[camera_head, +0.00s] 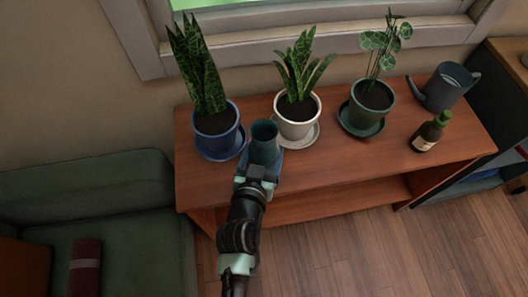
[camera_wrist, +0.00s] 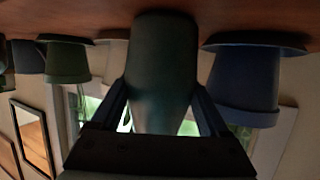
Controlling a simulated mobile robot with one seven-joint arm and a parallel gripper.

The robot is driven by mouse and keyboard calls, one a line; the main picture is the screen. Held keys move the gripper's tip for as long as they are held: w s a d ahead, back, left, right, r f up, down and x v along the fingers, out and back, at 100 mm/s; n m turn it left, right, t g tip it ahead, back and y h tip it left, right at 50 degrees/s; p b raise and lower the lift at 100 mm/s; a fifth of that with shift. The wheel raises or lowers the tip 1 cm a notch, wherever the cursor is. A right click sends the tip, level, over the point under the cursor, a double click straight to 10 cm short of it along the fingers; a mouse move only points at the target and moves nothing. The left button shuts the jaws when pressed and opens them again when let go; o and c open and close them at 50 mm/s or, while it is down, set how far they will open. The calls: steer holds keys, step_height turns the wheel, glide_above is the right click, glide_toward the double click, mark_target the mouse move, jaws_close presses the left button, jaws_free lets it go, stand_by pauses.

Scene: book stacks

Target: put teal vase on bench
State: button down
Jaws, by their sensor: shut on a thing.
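The teal vase (camera_head: 264,142) is upright at the front left of the wooden bench (camera_head: 350,165), between the blue and white pots. My gripper (camera_head: 262,165) reaches it from the front and is shut on it. In the wrist view, which is upside down, the vase (camera_wrist: 160,65) fills the space between my gripper's two fingers (camera_wrist: 162,108). The end of the vase is at or very near the bench top (camera_wrist: 95,12); I cannot tell whether it touches.
A blue potted plant (camera_head: 215,135) stands close left, a white potted plant (camera_head: 298,118) close right. A green potted plant (camera_head: 367,112), grey watering can (camera_head: 445,87) and brown bottle (camera_head: 428,135) stand farther right. A green sofa (camera_head: 85,185) adjoins the bench's left end.

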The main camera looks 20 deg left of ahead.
steer(key=shift+r, duration=0.1)
steer(key=shift+f, duration=0.2)
jaws_free()
steer(key=shift+r, duration=0.1)
steer(key=shift+s+r, duration=0.1)
steer(key=shift+r, duration=0.05)
steer(key=v, duration=1.2)
steer(key=shift+p, duration=0.45)
